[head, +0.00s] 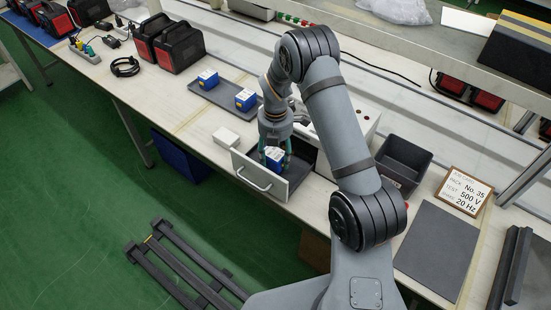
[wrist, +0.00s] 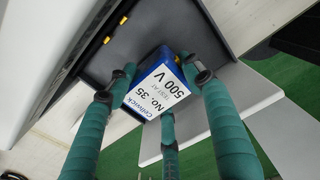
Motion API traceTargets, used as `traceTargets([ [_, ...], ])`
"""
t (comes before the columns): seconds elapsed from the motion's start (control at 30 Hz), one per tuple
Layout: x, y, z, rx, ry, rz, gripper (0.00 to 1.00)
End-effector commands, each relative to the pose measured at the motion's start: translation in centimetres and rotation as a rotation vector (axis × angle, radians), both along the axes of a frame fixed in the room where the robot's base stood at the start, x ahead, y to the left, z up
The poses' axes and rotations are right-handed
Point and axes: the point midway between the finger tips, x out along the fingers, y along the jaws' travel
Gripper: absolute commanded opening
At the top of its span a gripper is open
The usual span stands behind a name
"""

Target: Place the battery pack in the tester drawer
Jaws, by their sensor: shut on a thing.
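The battery pack (head: 275,157) is blue and white. The tester drawer (head: 258,179) is pulled open, with a white front, a bar handle and a dark inside. The pack is within the drawer's outline, near its front. I cannot tell whether it touches the drawer floor. Two yellow contacts (wrist: 115,30) show at the drawer's inner end.
A dark tray (head: 222,108) with two similar packs lies to the left. A small white box (head: 226,138) is beside the drawer. An empty dark bin (head: 404,158), a job card (head: 464,192) reading No. 35, 500 V, 20 Hz, and a dark mat (head: 437,248) are to the right.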

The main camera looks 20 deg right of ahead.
Motion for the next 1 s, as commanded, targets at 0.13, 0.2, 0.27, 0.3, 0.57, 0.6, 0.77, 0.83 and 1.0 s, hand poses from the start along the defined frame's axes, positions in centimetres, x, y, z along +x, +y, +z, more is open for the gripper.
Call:
traceTargets([
  [0.13,0.0,0.0,-1.4,0.0,-0.001,-0.001,0.02],
  [0.2,0.1,0.0,-1.6,0.001,-0.003,-0.002,0.02],
  [0.27,0.1,0.0,-1.6,0.0,-0.004,-0.002,0.02],
  [0.3,0.1,0.0,-1.6,0.0,-0.004,-0.002,0.02],
  [0.57,0.1,0.0,-2.1,0.001,-0.003,-0.001,0.02],
  [0.6,0.0,0.0,-2.0,0.0,-0.001,-0.001,0.53],
  [0.77,0.0,0.0,-2.0,0.001,-0.001,-0.001,0.63],
  [0.83,0.0,0.0,-2.0,0.001,-0.001,-0.001,0.67],
  [1.0,0.0,0.0,-2.0,0.001,-0.001,-0.001,0.7],
])
